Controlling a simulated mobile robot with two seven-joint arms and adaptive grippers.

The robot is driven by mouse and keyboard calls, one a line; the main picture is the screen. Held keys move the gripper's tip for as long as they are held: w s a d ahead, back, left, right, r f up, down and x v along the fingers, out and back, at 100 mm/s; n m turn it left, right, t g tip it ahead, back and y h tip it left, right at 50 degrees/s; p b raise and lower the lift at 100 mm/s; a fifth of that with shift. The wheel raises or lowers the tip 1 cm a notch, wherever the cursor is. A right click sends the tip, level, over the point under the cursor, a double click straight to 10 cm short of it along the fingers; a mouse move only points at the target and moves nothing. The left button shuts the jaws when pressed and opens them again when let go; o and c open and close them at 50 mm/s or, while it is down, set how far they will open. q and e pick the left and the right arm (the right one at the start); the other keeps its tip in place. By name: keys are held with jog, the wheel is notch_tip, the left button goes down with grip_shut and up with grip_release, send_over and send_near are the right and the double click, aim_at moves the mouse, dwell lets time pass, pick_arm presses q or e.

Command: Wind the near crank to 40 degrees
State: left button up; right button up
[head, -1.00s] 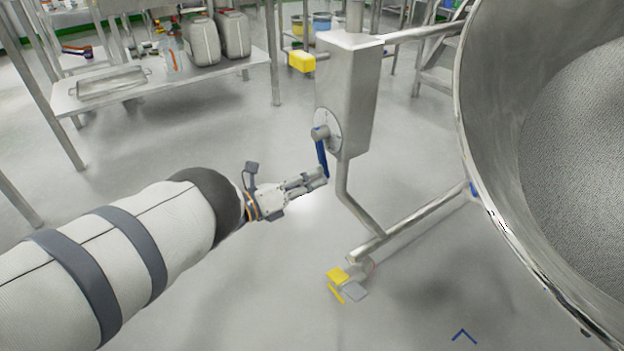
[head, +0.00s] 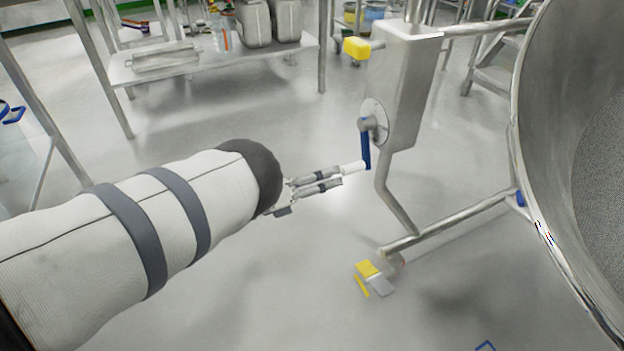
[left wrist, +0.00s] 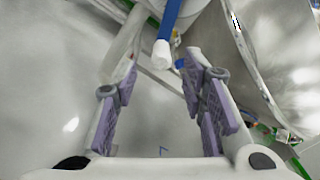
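The near crank has a blue arm (head: 366,147) that hangs almost straight down from its hub, with a pale dial plate (head: 379,108) behind it on the steel housing (head: 408,85). The crank's white handle (head: 353,167) sticks out toward my left gripper (head: 341,177). In the left wrist view the handle (left wrist: 162,54) shows between the fingertips of my open left gripper (left wrist: 160,66), with a gap on each side. The fingers do not hold it. The dial's marks are too small to read. My right gripper is not in view.
A yellow block (head: 357,48) sticks out of the housing's upper left. A large steel bowl (head: 530,130) fills the right side. A steel table (head: 215,68) with canisters stands behind. A yellow pedal (head: 367,269) lies low by the frame. The floor around the gripper is clear.

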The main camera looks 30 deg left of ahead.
pick_arm(q)
jog(key=v, duration=0.5)
jog(key=shift+s+a, duration=0.15)
jog(key=shift+s, duration=0.05)
